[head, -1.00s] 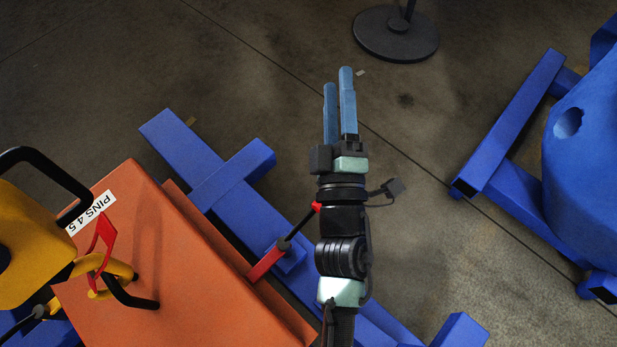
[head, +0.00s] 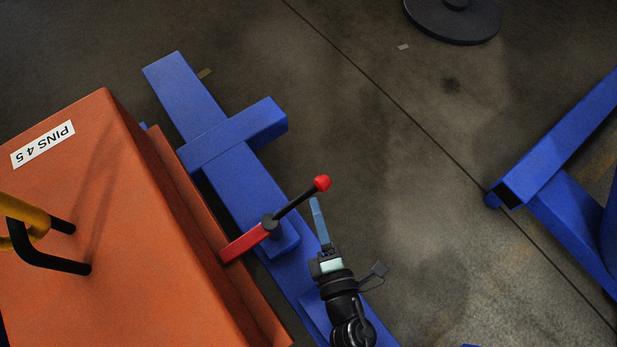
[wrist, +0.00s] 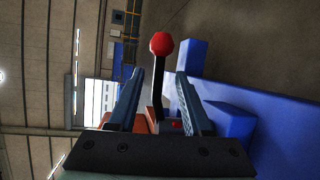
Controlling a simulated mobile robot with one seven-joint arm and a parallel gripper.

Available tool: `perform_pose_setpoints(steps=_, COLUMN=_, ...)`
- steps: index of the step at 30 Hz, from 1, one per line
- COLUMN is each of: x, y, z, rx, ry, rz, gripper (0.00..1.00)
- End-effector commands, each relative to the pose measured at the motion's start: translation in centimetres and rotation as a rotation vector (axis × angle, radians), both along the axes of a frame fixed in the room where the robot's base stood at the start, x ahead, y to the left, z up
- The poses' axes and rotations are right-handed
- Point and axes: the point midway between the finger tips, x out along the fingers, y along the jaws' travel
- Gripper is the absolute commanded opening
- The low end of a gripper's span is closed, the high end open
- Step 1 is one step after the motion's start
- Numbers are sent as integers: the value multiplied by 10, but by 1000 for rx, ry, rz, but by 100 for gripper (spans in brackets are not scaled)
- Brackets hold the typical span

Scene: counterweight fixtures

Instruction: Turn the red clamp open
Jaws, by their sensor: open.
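The red clamp (head: 246,242) sits at the edge of the orange block, above the blue frame. Its black lever (head: 295,203) slants up and right from a dark pivot and ends in a red ball knob (head: 322,183). My gripper (head: 316,202) has blue fingers and is open, just below and right of the lever, apart from it in the head view. In the wrist view, the red knob (wrist: 161,44) and lever (wrist: 158,92) show between the two spread fingers (wrist: 157,82), with the knob beyond the tips. I cannot tell whether a finger touches the lever.
The blue frame (head: 245,190) runs beneath the clamp. Another blue frame (head: 555,140) stands at right. A dark round base (head: 452,22) is at the top.

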Motion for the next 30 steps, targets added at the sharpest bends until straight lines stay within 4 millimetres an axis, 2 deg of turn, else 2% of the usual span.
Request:
perform_pose_setpoints(steps=1, x=12, y=4, z=-4, rx=-1, ry=-5, rz=3, gripper=50)
perform_pose_setpoints(steps=6, x=47, y=11, z=-9, rx=-1, ry=-4, rz=1, gripper=50)
perform_pose_setpoints(steps=12, x=76, y=18, z=-13, rx=0, ry=-3, rz=1, gripper=50)
perform_pose_setpoints(steps=18, x=88, y=21, z=-15, rx=0, ry=-1, rz=-1, gripper=50)
perform_pose_setpoints(steps=26, x=89, y=21, z=-14, rx=1, ry=-1, rz=-1, gripper=50)
perform_pose_setpoints(steps=30, x=89, y=21, z=-14, rx=1, ry=-1, rz=-1, gripper=26)
